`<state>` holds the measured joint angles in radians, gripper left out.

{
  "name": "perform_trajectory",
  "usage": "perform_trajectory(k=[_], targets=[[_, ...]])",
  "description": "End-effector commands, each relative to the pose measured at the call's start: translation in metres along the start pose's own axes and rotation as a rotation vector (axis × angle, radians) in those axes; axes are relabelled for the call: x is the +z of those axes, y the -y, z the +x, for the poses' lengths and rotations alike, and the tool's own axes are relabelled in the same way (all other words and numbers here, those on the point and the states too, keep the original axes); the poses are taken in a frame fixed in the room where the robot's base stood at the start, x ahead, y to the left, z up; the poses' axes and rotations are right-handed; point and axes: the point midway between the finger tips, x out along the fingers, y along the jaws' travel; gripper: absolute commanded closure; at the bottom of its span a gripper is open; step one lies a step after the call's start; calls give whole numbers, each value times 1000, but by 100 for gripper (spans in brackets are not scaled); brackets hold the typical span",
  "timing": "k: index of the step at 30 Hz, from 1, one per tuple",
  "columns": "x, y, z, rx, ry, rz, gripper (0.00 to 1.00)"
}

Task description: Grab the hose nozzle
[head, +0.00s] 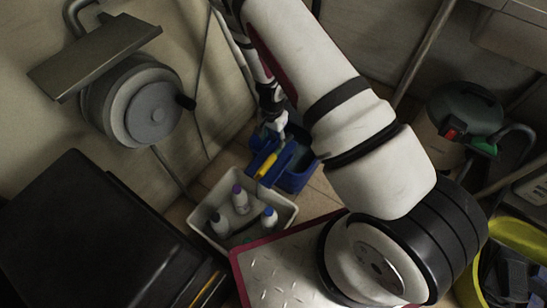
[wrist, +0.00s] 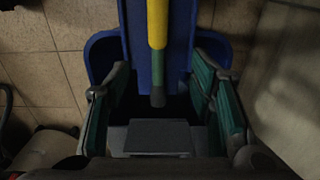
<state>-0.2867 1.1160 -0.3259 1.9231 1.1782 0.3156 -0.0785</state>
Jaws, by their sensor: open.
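A slim rod with a yellow upper part, a green band and a grey end, which looks like the hose nozzle (wrist: 157,62), shows in the wrist view. It lies over a blue container. In the head view its yellow part (head: 267,166) shows at the blue bucket (head: 296,179). My gripper (wrist: 160,100) is open, with teal-padded fingers on the left and right. The rod's grey end shows between them, with space on both sides; I see no contact. In the head view my gripper (head: 272,124) is small, above the bucket, and partly hidden.
A white bin (head: 281,220) with several bottles stands close in front of the bucket. A hose reel (head: 145,104) hangs on the wall at left. A black box (head: 85,230) fills the lower left. A dark green canister (head: 465,108) stands at right. Tile floor (wrist: 40,75) shows beside the bucket.

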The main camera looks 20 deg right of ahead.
Motion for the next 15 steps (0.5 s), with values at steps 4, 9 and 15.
perform_trajectory(k=[4,9,15], targets=[[0,-1,30,1,1,1,51],[0,0,46,0,1,0,51],[-1,-2,62,1,1,0,51]])
